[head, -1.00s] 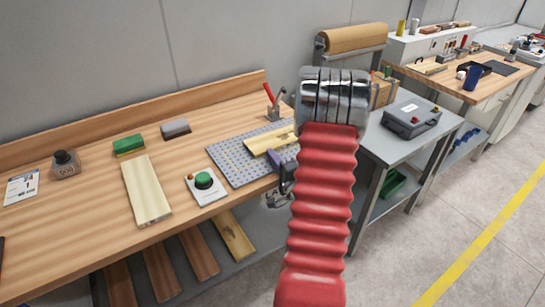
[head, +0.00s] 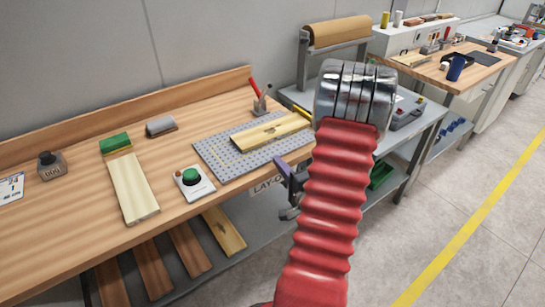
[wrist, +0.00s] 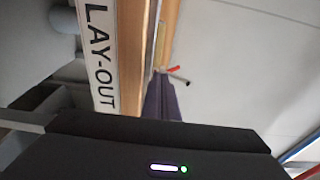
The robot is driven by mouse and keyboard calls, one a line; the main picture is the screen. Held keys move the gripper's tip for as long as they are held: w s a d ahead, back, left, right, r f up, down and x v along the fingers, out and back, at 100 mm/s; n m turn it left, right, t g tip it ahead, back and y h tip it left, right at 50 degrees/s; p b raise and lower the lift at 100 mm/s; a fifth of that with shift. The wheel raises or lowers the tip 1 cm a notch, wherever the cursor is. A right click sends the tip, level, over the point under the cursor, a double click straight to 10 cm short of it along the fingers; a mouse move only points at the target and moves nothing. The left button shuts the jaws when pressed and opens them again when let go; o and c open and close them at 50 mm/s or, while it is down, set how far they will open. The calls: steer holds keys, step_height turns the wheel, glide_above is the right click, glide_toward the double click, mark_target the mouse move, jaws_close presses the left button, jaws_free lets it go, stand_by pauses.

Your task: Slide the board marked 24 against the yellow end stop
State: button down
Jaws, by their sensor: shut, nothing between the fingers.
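A pale yellow board (head: 268,132) lies on the grey perforated plate (head: 222,158) on the wooden bench. It has a small dark mark, too small to read as a number. Another pale board (head: 133,188) lies flat at the bench's left part. My gripper (head: 281,166) has dark purple fingers, shut and empty, at the bench's front edge, below and in front of the plate. The fingers also show in the wrist view (wrist: 160,88), pointing along the bench edge. My red-sleeved arm hides the bench's right end.
A green block (head: 115,143), grey block (head: 160,126) and tool holder (head: 262,102) stand further back. A lower shelf holds several boards (head: 224,231). The LAY-OUT sign (wrist: 101,55) is close to my gripper.

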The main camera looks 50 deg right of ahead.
steer(key=v, duration=0.4)
steer(key=shift+s, duration=0.1)
stand_by(0.7)
